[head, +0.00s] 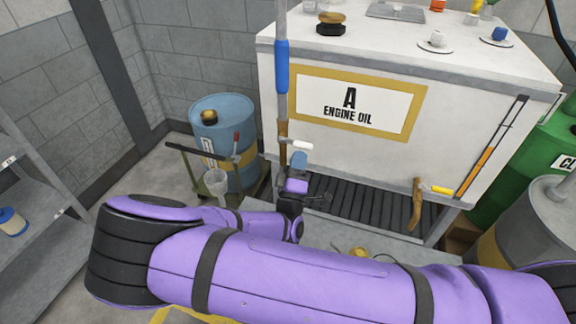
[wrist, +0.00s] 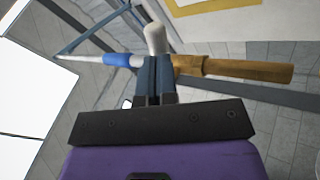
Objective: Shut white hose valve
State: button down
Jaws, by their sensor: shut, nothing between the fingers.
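The white hose valve handle (head: 300,146) sticks out to the right, across an upright pipe with a blue sleeve (head: 282,68) and a brown lower end (head: 283,135). My gripper (head: 299,156) is just below the handle, beside the pipe. In the wrist view, the white handle (wrist: 154,38) points away beyond my fingertips, between the blue sleeve (wrist: 118,60) and the brown end (wrist: 235,67). My gripper (wrist: 155,62) is shut and empty, with its tips at the handle's near end. I cannot tell whether they touch it.
The white engine oil tank (head: 270,90) stands behind the pipe. A second brown outlet (head: 417,205) with a yellow handle (head: 441,190) is to the right. A blue drum (head: 222,115) and clear jug (head: 216,187) are at left. A grate (head: 365,205) lies below the tank.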

jog(key=shift+w+r, duration=0.15)
jog(key=shift+w, duration=0.05)
jog(key=shift+d, duration=0.1)
jog(key=n+y, duration=0.1)
jog(key=n, duration=0.1)
jog(key=r+n+y, duration=0.1)
jog(key=n+y, duration=0.1)
jog(key=n+t+y, duration=0.1)
jog(key=n, duration=0.1)
jog(key=shift+d+r+y, duration=0.3)
jog(key=shift+d, duration=0.05)
